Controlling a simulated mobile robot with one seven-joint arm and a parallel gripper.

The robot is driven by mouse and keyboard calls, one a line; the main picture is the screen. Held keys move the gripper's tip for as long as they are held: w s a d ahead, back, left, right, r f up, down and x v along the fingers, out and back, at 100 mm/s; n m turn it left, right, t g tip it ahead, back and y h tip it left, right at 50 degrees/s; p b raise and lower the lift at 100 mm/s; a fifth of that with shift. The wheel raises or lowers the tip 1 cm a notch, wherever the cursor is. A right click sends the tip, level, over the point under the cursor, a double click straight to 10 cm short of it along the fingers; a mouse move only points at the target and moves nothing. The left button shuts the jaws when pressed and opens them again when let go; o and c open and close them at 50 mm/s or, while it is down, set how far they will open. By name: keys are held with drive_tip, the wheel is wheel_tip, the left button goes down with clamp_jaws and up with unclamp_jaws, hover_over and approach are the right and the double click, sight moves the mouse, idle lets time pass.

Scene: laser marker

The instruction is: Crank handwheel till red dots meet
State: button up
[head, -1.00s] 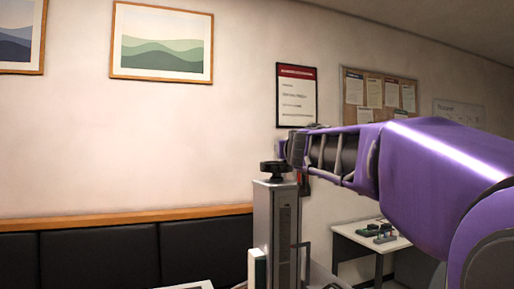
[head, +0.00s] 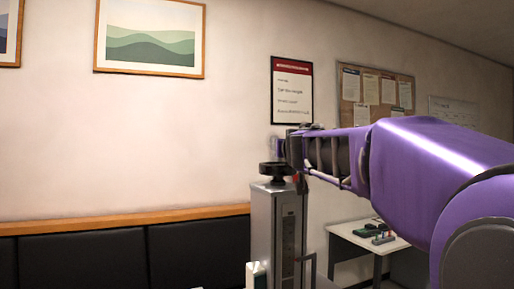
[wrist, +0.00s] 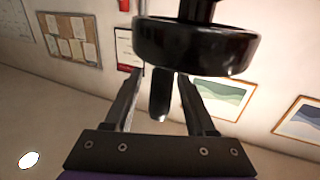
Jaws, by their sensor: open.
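The black handwheel (head: 277,170) sits on top of a tall grey column (head: 263,230). In the wrist view the handwheel (wrist: 203,45) fills the upper middle as a thick dark disc. A dark upright grip (wrist: 160,97), seemingly the crank handle, stands between my two fingers. My gripper (wrist: 160,85) is open, with a finger on each side of this grip and a visible gap to each. In the head view my gripper (head: 284,148) is just above the handwheel, at the end of my purple arm. I cannot make out the red dots.
A white side table (head: 350,236) with small items stands at the right, behind the column. A black padded bench back (head: 80,262) runs along the wall at the left. Framed pictures (head: 150,37), a notice (head: 291,90) and a corkboard (head: 375,85) hang on the walls.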

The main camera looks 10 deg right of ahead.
clamp_jaws()
drive_tip(key=shift+s+r+m+h, duration=0.1)
drive_tip(key=shift+m+h, duration=0.3)
